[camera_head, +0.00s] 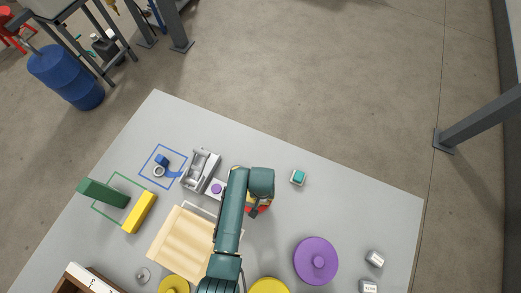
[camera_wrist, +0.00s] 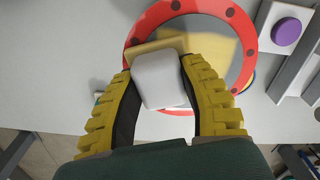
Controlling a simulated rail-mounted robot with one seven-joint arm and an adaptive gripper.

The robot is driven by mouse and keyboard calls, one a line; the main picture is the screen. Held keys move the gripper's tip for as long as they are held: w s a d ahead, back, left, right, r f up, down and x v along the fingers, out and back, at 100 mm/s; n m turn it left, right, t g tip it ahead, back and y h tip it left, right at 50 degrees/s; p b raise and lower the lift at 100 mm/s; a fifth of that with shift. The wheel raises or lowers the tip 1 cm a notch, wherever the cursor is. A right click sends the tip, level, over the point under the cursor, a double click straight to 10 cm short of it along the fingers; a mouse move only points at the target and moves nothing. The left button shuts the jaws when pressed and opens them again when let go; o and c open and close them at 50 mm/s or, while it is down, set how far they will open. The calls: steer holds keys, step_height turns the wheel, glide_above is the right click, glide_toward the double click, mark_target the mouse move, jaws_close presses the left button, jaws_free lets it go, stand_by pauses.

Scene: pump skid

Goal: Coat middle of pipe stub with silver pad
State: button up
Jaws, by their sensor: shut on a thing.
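My gripper (camera_wrist: 160,78), with yellow ribbed fingers, is shut on a pale grey block, which looks like the silver pad (camera_wrist: 160,82). A tan strip shows along the block's far side. Beyond and below it in the wrist view is a red ring (camera_wrist: 243,24) with dark dots, with yellow and grey inside; it may be the pipe stub's end or flange. The block overlaps the ring in the picture, and I cannot tell whether they touch. In the head view my arm hides most of this, with only a bit of red (camera_head: 262,208) showing. The pipe stub's middle is not clearly visible.
A purple button (camera_head: 216,188) and metal fixture (camera_head: 203,164) stand left of my arm. A teal-topped block (camera_head: 298,177) is to the right, and a purple knobbed disc (camera_head: 317,260) lies nearer. A beige board (camera_head: 182,240) and yellow block (camera_head: 139,212) are left.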

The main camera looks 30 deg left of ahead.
steer(key=r, duration=0.1)
steer(key=r+p, duration=0.2)
steer(key=shift+d, duration=0.25)
steer(key=shift+a+r+p, duration=0.1)
steer(key=shift+r+p, duration=0.25)
steer(key=shift+p, duration=0.25)
steer(key=shift+r+p, duration=0.75)
step_height(320, 180, up, 3)
steer(key=p, duration=0.3)
steer(key=shift+f, duration=0.1)
